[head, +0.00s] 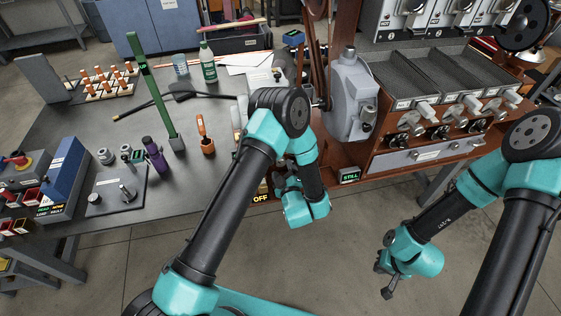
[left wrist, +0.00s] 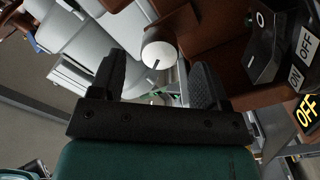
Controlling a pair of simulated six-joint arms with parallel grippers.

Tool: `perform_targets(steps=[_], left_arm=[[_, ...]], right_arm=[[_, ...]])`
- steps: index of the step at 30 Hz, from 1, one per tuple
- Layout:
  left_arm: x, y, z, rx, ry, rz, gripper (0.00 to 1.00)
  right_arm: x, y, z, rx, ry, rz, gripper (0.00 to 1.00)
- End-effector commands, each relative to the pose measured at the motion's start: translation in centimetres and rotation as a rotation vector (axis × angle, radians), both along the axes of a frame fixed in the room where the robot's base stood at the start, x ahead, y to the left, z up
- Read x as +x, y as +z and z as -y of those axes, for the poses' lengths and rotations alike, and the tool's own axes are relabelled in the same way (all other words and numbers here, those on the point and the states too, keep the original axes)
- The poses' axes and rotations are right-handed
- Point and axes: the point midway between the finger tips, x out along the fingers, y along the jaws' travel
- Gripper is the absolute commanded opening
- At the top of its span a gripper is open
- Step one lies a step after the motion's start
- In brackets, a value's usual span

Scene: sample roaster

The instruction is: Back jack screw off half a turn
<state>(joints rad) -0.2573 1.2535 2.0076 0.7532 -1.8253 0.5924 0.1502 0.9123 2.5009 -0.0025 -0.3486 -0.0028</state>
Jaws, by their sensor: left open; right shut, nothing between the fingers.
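In the left wrist view a round, pale metal knob (left wrist: 159,47) with a dark line on its end face looks like the jack screw. It sits just beyond and between the two dark fingers of my left gripper (left wrist: 158,75), which is open; I cannot tell whether they touch it. In the head view my left gripper (head: 281,181) is low at the front edge of the roaster's brown base, and my own arm hides the knob. My right gripper (head: 384,279) is shut and empty, hanging over the floor at the lower right.
A lit OFF sign (head: 260,198) and a STILL display (head: 349,176) flank the left gripper. In the left wrist view an ON/OFF switch box (left wrist: 268,48) stands close on the right. The grey roaster body (head: 352,95) rises behind. Open floor surrounds the right gripper.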

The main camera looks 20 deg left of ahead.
Motion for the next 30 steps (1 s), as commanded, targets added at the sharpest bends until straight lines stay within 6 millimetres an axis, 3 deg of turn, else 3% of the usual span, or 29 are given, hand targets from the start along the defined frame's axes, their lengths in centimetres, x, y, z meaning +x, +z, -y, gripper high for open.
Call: perform_targets(steps=[9, 20, 30], left_arm=[[3.7, 0.0, -2.1, 0.000, 0.001, 0.000, 0.69], [4.2, 0.0, -2.3, 0.000, 0.000, 0.000, 0.69], [4.2, 0.0, -2.3, 0.000, 0.000, 0.000, 0.39]], right_arm=[[0.0, 0.0, 0.0, 0.000, 0.000, 0.000, 0.00], [0.0, 0.0, 0.0, 0.000, 0.000, 0.000, 0.00], [0.0, 0.0, 0.0, 0.000, 0.000, 0.000, 0.00]])
